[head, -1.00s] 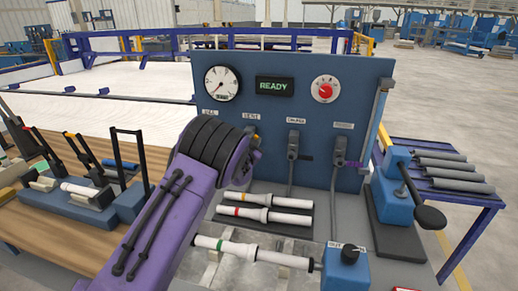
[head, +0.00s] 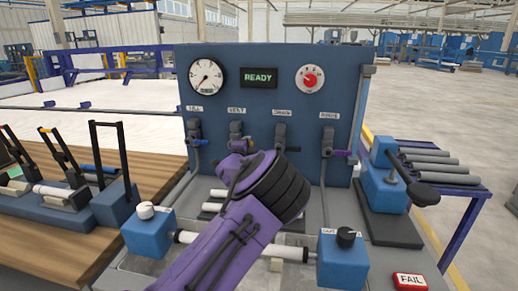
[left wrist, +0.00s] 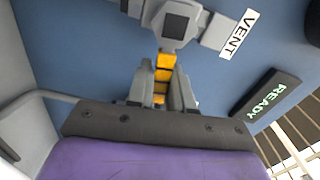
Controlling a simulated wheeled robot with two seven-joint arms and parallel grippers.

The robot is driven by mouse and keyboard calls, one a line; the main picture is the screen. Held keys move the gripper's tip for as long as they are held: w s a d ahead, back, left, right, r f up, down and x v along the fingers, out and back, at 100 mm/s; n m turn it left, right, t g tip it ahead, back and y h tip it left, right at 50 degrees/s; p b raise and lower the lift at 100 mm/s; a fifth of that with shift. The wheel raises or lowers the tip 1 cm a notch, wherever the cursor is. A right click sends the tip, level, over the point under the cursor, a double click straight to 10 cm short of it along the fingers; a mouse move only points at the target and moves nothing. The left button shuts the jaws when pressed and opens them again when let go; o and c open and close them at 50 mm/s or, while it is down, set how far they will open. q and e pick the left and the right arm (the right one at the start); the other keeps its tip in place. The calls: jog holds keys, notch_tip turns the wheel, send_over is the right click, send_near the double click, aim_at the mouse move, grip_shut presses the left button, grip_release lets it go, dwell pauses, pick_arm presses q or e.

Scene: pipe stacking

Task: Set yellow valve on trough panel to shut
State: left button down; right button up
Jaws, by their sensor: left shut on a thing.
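The blue panel (head: 262,80) stands upright behind the trough, with a row of valves under labels. In the left wrist view, the yellow valve handle (left wrist: 165,63) comes out of the grey valve body (left wrist: 175,25) next to the VENT label (left wrist: 238,35). My left gripper (left wrist: 163,90) is shut on this handle, one finger on each side. The handle's angle there cannot be told. My right gripper is not in view.
The panel carries a gauge (head: 206,77), a READY display (head: 259,77) and a red knob (head: 310,78). Nearby valves have a blue handle (head: 201,142) and a purple handle (head: 342,153). A blue lever press (head: 384,178) stands right. A red FAIL sign (head: 409,281) lies in front.

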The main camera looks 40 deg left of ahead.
pick_arm(q)
jog(key=shift+f+m+b, duration=0.45)
jog(key=shift+m+b, duration=0.05)
jog(key=shift+m, duration=0.2)
jog(key=c, duration=1.1)
grip_release()
jog(key=v, duration=1)
jog(key=shift+s+d, duration=0.25)
